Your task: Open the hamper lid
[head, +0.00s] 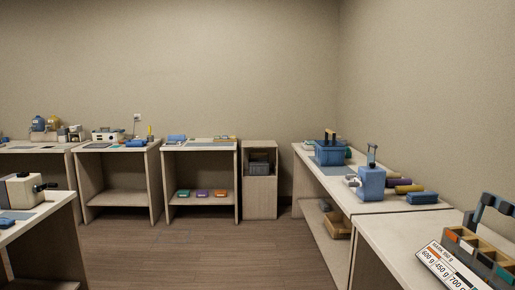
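No thing in the head view can be surely named as the hamper. A blue box (329,154) with a raised dark and tan handle stands at the far end of the right-hand bench; whether it has a lid, and whether that is shut, is too small to tell. A dark grey container (259,168) sits in the upper opening of a narrow wooden cabinet (260,200) by the back wall. Neither of my grippers is in view.
Right-hand benches (390,212) run along the right wall, with a blue device (371,184) and a sorting box (485,250) on top. Back tables (200,150) line the far wall. A table (40,215) stands at left. The wooden floor (190,255) between is clear.

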